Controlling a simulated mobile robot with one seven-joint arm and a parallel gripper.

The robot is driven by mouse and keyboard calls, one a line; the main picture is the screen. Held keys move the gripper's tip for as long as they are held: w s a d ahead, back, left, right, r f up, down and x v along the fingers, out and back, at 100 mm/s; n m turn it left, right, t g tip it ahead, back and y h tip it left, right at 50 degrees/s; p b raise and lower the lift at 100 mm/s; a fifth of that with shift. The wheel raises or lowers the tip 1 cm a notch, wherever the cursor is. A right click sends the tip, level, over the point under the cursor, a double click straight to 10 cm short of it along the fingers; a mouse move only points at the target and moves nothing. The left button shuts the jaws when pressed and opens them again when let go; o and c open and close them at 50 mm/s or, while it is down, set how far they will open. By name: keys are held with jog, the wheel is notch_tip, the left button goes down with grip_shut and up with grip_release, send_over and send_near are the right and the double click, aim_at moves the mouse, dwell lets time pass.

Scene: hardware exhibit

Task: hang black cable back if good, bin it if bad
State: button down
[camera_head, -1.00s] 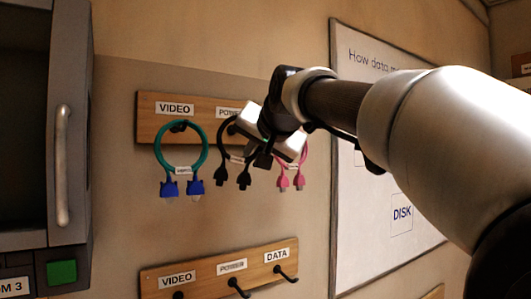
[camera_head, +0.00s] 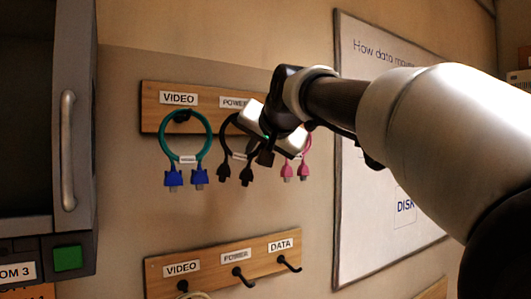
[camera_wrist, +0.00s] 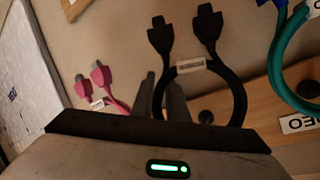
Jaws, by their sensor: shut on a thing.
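The black cable (camera_head: 224,145) is a loop with two black plugs hanging down, under the POWER label of the upper wooden board (camera_head: 152,118). My gripper (camera_head: 262,148) is at the right side of this loop and covers part of it. In the wrist view, my gripper's fingers (camera_wrist: 160,98) are shut on the side of the black cable (camera_wrist: 238,90), which carries a small pale tag. Whether the loop still rests on its hook is hidden. The text on the tag is too small to read.
A teal cable with blue plugs (camera_head: 174,178) hangs to the left, and a pink cable (camera_head: 303,170) close to the right. A lower board (camera_head: 213,258) has VIDEO, POWER and DATA hooks. A dark cabinet with a green button (camera_head: 68,258) stands left; a whiteboard (camera_head: 365,200) is right.

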jog(key=c, duration=1.7)
grip_release()
jog(key=shift+o, duration=0.2)
jog(key=b+v, duration=0.2)
jog(key=v, duration=1.6)
jog(key=s+d+f+n+g+h, duration=0.1)
jog(key=s+d+f, duration=0.3)
jog(key=f, duration=1.1)
jog(key=s+d+f+n+g+h, duration=0.1)
jog(key=s+f, duration=0.6)
jog(key=f, duration=0.8)
jog(key=s+d+f+n+g+h, duration=0.1)
jog(key=s+d+f+g, duration=0.4)
jog(key=f, duration=1)
jog(key=s+d+h, duration=0.1)
jog(key=d, duration=0.1)
jog(key=shift+d, duration=0.4)
jog(key=shift+s, duration=0.1)
